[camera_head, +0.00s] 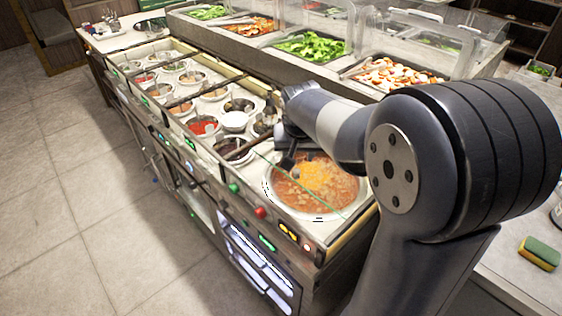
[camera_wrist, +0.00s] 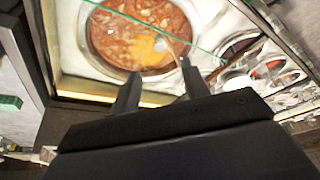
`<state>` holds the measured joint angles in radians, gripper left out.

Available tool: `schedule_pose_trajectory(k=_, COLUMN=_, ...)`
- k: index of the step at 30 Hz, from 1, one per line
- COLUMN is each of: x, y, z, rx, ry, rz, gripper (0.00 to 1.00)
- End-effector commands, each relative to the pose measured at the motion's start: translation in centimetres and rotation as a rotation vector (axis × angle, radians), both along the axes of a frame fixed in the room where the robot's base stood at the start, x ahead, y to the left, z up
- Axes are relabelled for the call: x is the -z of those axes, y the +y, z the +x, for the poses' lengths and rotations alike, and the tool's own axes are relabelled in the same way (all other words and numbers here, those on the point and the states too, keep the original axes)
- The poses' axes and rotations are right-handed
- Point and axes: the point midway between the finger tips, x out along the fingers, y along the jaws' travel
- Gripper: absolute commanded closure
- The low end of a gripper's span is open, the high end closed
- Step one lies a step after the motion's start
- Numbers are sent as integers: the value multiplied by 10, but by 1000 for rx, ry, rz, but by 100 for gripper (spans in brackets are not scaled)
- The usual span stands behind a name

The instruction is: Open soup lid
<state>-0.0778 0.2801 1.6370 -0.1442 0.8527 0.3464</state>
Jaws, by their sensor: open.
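The soup well (camera_head: 283,201) is a large round pot of reddish-brown soup with a yellow-orange patch in its middle. A thin green edge (camera_head: 329,206) crosses over the soup and looks like the rim of a clear glass lid. In the wrist view the same glass edge (camera_wrist: 127,19) runs slantwise across the soup (camera_wrist: 112,42). Which side the pane covers is hard to tell. My gripper (camera_head: 292,160) is over the far left part of the soup well. In the wrist view its two fingers (camera_wrist: 160,80) are apart with nothing between them. Contact with the glass cannot be made out.
Several small sauce wells (camera_head: 203,126) line the counter to the left of the soup. Salad trays (camera_head: 310,46) behind glass guards stand at the back. A sponge (camera_head: 540,253) lies on the right counter. The tiled floor (camera_head: 75,200) at left is clear.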

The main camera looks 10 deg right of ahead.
Motion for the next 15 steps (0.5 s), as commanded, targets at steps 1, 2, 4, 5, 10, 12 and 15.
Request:
schedule_pose_trajectory(k=1, x=-2, y=-3, z=1, rx=3, ry=-1, rz=4, gripper=56)
schedule_pose_trajectory(k=2, x=-1, y=-4, z=1, rx=3, ry=-1, rz=6, gripper=56)
schedule_pose_trajectory(k=4, x=4, y=-5, z=3, rx=3, ry=0, rz=7, gripper=56)
schedule_pose_trajectory(k=5, x=6, y=-5, z=4, rx=2, ry=0, rz=6, gripper=56)
schedule_pose_trajectory(k=10, x=32, y=-7, z=13, rx=2, ry=4, rz=6, gripper=56)
schedule_pose_trajectory(k=12, x=44, y=-8, z=18, rx=2, ry=4, rz=6, gripper=56)
schedule_pose_trajectory(k=15, x=60, y=-9, z=25, rx=1, ry=2, rz=5, gripper=56)
